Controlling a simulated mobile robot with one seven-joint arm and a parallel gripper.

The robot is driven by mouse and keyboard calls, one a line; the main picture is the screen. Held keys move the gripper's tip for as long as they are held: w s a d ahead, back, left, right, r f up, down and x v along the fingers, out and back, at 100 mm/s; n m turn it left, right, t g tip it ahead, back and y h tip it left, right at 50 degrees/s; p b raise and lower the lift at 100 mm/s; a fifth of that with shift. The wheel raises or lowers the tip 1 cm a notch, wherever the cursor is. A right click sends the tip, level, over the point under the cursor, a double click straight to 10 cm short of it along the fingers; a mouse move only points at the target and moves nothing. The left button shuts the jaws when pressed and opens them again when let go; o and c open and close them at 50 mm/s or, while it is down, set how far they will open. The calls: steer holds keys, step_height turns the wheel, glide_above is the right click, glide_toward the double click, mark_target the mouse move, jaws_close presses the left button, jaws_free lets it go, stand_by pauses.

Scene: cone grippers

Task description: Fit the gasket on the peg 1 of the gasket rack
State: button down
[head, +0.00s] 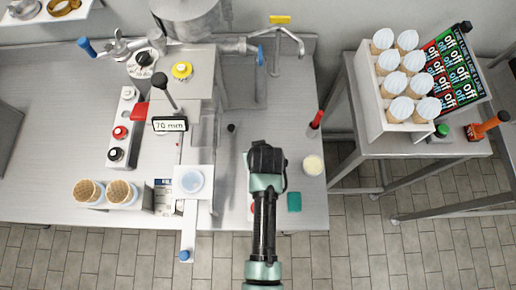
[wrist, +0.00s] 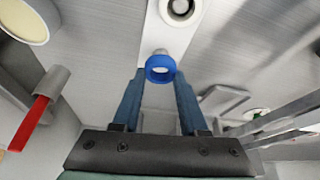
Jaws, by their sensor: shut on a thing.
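In the wrist view a blue ring, which looks like the gasket (wrist: 160,76), sits between the tips of my gripper's blue fingers (wrist: 160,70). My gripper is shut on it. A white strip (wrist: 163,30), possibly the gasket rack, runs behind the ring, with a round pale fitting (wrist: 180,8) that has a dark centre. A short pale grey stub shows just above the ring; I cannot tell whether the ring is around it or apart from it. In the head view my gripper (head: 267,155) is over the right part of the bench, and its wrist hides the fingers, ring and strip.
A cream-topped tub (head: 313,165) and a green block (head: 294,202) lie right of my arm. The machine (head: 190,100) stands left.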

steer(key=shift+f, duration=0.2)
steer(key=shift+f+b, duration=0.8)
steer(key=shift+f, duration=0.1)
steer(key=shift+c, duration=1.8)
jaws_free()
steer(key=shift+r, duration=0.1)
steer(key=a+v, duration=0.1)
steer(key=v, duration=1.1)
steer(key=shift+s+d+r, duration=0.2)
steer(key=shift+d+r, duration=0.2)
steer(key=shift+d, duration=0.1)
